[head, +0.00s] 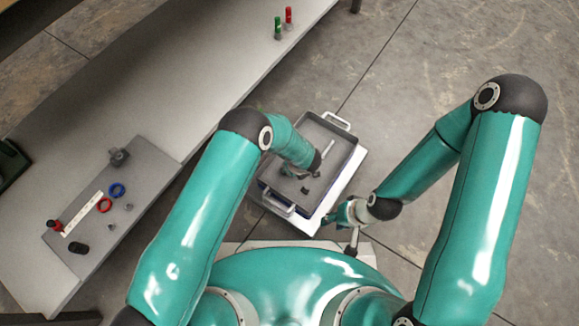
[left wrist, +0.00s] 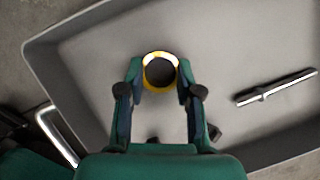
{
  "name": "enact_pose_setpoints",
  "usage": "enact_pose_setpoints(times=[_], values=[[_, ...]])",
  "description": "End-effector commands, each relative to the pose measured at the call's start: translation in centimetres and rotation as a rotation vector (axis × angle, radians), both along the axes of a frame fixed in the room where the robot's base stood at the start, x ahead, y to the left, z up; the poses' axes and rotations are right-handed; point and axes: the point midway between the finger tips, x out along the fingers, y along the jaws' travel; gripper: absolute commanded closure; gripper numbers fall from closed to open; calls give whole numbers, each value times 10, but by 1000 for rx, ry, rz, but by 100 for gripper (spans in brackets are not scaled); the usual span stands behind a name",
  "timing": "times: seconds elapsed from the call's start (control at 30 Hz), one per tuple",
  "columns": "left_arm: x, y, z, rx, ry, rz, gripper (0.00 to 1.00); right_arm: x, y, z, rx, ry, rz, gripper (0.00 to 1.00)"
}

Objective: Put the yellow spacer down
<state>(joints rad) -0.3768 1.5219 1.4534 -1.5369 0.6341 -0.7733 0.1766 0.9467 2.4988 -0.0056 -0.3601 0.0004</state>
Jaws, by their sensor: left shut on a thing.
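The yellow spacer (left wrist: 145,75) is a ring, seen in the left wrist view between the fingertips of my left gripper (left wrist: 160,78), which is shut on it. The gripper is over the inside of a grey tray (left wrist: 80,60); I cannot tell whether the ring touches the tray floor. In the head view the tray (head: 350,165) has two pale handles, and my left arm reaches into it, hiding the spacer. My right gripper (head: 336,216) is beside the tray's near right corner; its jaws are too small to read.
A dark rod with a bright strip (left wrist: 275,88) lies in the tray. On the bench at left, a grey board (head: 150,165) carries a blue ring (head: 117,190), a red ring (head: 104,205) and small parts. Red (head: 288,15) and green (head: 277,24) pieces stand at the bench's far end.

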Motion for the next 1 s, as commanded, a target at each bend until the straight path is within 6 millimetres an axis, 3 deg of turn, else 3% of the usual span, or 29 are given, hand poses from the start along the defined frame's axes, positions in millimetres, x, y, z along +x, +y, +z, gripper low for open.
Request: enact_pose_setpoints(times=[0.13, 0.17, 0.3, 0.67, 0.77, 1.0], values=[[0, 0, -4, 1, 0, 0, 98, 0, 0, -4, 0, 0, 0, 60], [0, 0, -2, 1, 0, 0, 61, 0, 0, -3, 0, 0, 0, 60], [0, 0, -2, 1, 0, 0, 40, 0, 0, -2, 0, 0, 0, 60], [0, 0, 1, 1, 0, 0, 40, 0, 0, 1, 0, 0, 0, 60], [-3, -2, 10, 1, 0, -2, 40, 0, 0, 6, 0, 0, 0, 60], [-16, -11, 53, 1, -1, -1, 40, 0, 0, 25, 0, 0, 0, 60]])
